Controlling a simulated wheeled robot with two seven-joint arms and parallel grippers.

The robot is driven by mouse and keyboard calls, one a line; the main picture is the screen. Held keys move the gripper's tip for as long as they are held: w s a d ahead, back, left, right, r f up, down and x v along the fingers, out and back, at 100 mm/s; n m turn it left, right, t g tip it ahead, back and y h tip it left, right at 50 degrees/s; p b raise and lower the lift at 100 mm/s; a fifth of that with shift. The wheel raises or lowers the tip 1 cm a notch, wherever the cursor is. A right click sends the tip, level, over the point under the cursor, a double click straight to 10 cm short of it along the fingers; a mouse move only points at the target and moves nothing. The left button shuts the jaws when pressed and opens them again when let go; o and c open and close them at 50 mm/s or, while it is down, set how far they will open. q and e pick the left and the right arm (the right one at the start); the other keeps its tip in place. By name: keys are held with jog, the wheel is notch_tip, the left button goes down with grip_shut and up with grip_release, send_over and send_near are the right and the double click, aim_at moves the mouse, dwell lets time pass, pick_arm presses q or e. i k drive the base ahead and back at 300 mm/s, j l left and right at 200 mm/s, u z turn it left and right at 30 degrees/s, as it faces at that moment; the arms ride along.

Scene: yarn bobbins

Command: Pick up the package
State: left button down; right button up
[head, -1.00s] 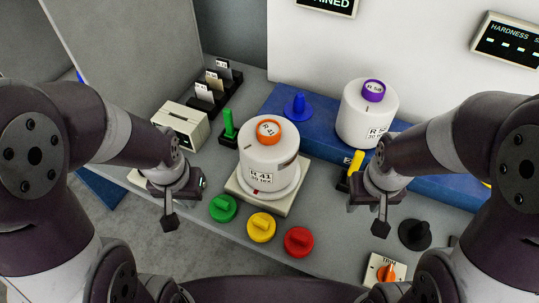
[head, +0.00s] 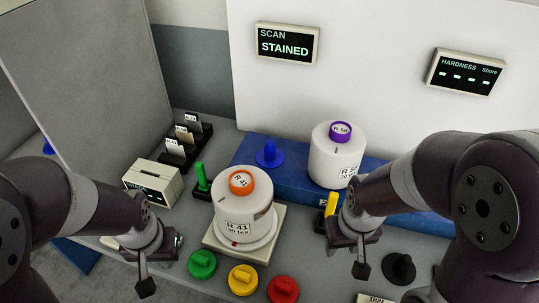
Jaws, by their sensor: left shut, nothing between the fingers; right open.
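No plain parcel can be told apart; the wound packages in view are two white yarn bobbins. One white bobbin (head: 243,208) with an orange top ring, labelled R 41, stands upright on a pale square plate (head: 274,243) in the middle. A second white bobbin (head: 337,160) with a purple ring, labelled R 58, stands upright on a blue mat behind it to the right. My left gripper (head: 146,288) is shut and empty, left of the R 41 bobbin and apart from it. My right gripper (head: 361,269) is open and empty, right of that bobbin, pointing down.
Green (head: 202,264), yellow (head: 243,280) and red (head: 283,290) knobs line the front edge. A black peg base (head: 398,269) lies at right. A blue cone (head: 269,154) stands on the blue mat (head: 285,181). A beige box (head: 153,182) and card holders (head: 186,146) stand left. A wall screen (head: 286,44) reads SCAN STAINED.

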aim_at(241, 195)
jog(key=j+z, duration=0.45)
jog(key=i+j+z, duration=0.1)
jog(key=j+z, duration=0.15)
jog(key=z, duration=0.15)
jog(key=j+z, duration=0.45)
jog(key=k+l, duration=0.05)
jog(key=l, duration=0.05)
